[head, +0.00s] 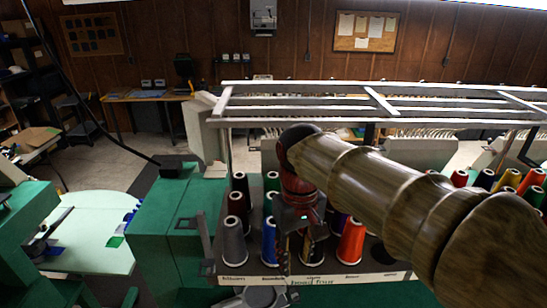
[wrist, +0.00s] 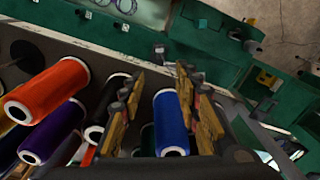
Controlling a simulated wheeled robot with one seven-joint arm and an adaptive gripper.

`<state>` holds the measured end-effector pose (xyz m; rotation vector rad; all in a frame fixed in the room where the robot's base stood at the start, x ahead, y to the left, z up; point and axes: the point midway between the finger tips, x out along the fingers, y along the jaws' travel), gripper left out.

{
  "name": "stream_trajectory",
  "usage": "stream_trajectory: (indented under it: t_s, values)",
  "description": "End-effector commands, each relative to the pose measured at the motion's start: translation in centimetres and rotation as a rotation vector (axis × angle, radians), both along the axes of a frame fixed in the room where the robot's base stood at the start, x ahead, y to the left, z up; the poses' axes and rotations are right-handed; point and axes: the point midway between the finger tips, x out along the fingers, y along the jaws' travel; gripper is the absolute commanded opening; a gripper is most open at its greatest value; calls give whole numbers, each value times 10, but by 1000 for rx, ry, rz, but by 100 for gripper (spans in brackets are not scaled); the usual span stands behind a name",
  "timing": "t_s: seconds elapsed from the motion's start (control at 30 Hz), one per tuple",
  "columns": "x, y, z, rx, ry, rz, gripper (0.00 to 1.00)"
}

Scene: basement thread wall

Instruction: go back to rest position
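My gripper (head: 293,245) hangs at the front of the thread rack, just right of the blue spool (head: 268,240) in the head view. In the wrist view its two wood-patterned fingers (wrist: 160,85) stand apart with a gap between them. The blue spool (wrist: 170,125) shows in that gap, nearer the right finger; I cannot tell whether a finger touches it. The fingers do not look closed on anything. My arm hides part of the rack in the head view.
Grey (head: 234,240) and orange (head: 351,242) spools stand on the rack. A pale metal frame (head: 300,122) runs above it. More coloured spools (head: 507,180) are at the right. A green machine body (head: 165,235) is at the left. Open floor (head: 110,165) lies behind.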

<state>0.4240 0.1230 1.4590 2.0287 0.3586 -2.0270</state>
Motion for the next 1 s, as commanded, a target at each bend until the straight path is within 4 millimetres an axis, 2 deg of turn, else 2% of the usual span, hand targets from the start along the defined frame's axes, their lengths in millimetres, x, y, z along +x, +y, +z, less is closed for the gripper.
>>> stream_trajectory:
  t_s: [0.07, 0.1, 0.27, 0.57, 0.8, 1.0]
  values:
    - [6, 2, -1, 8, -24, -4, 33]
    - [7, 2, -9, 10, -29, -7, 33]
    - [-7, -4, -36, 25, -74, -27, 33]
    - [-52, -46, -111, 66, -218, -122, 33]
    - [-92, -82, -178, 87, -340, -216, 33]
    - [-121, -105, -227, 92, -416, -285, 33]
